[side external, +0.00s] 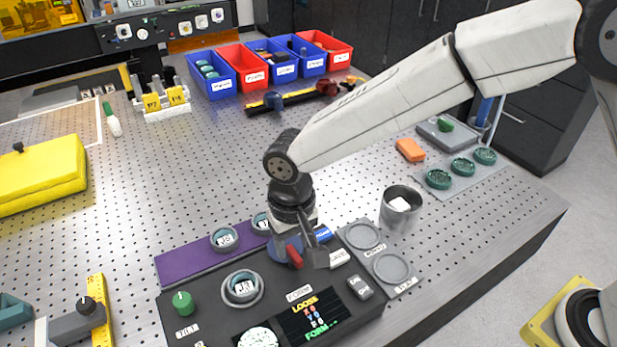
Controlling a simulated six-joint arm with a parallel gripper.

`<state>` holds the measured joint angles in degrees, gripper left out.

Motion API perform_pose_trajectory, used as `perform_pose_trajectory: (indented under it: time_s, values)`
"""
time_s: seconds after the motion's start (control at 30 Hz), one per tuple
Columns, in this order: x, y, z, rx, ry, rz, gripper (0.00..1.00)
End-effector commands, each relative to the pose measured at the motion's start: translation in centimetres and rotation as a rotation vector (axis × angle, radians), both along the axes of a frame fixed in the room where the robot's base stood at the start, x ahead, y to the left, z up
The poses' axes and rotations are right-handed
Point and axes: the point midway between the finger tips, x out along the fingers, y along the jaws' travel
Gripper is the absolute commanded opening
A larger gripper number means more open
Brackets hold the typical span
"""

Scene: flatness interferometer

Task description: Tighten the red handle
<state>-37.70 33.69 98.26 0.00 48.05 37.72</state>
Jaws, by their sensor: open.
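The red handle (293,255) stands on the black control panel (211,308), beside a blue round base at its far edge. My gripper (304,250) points down right over it, with its jaws open. One grey finger shows just right of the handle; the other is mostly hidden. I cannot tell whether a finger touches the handle. The panel's screen (308,317) reads "LOOSE" in yellow, with several coloured lines under it. A round part marked J3 (242,287) sits in a grey ring left of the handle.
A green knob (183,303) is on the panel's left. A purple strip (185,258) with round parts lies behind. Two grey round pads (392,267) and a metal cup (401,208) stand close on the right. Coloured bins (212,75) are at the back.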

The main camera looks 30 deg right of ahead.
Motion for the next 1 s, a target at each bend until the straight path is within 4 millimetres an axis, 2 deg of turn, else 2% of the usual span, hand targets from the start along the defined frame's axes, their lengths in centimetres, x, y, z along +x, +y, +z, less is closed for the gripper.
perform_pose_trajectory:
  time_s: [0.2,0.57,0.73,0.77,1.0]
  values:
    - [0.0,0.0,-1.9,-0.001,0.001,0.0,0.54]
    - [0.0,0.0,-2.2,0.0,0.0,0.0,0.54]
    - [0.0,0.0,-2.2,0.0,0.0,0.0,0.04]
    - [0.0,0.0,-2.2,0.0,0.0,0.0,0.0]
    - [0.0,0.0,-2.2,0.0,0.0,0.0,0.0]
